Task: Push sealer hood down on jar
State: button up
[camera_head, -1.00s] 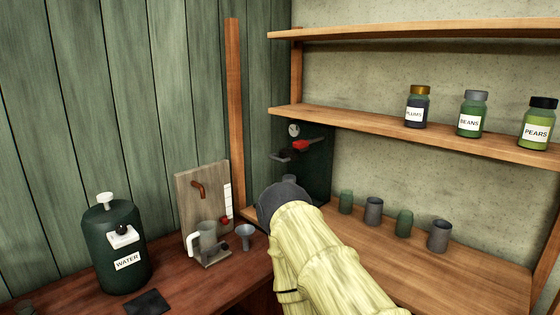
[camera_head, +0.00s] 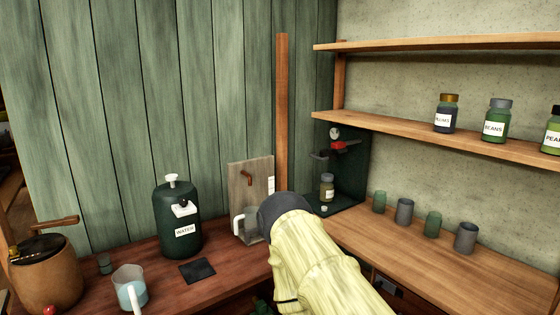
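The sealer (camera_head: 350,170) is a dark green stand in the far corner, with a round gauge (camera_head: 334,134) and a red lever part (camera_head: 340,146). Its dark hood (camera_head: 319,155) sticks out to the left, above a jar, with a visible gap between them. The jar (camera_head: 327,187) stands upright on the sealer's base, olive with a pale label and a greyish lid. My arm, in a pale yellow sleeve with a dark grey end, reaches up from the bottom, in front and to the left of the sealer. My gripper's fingers are hidden behind the arm.
Several cups (camera_head: 404,211) line the right counter. Labelled jars (camera_head: 446,114) stand on the shelf above.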

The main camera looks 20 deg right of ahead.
aim_at(328, 153)
jog(key=u, duration=0.45)
jog(key=i, duration=1)
jog(key=z, duration=0.55)
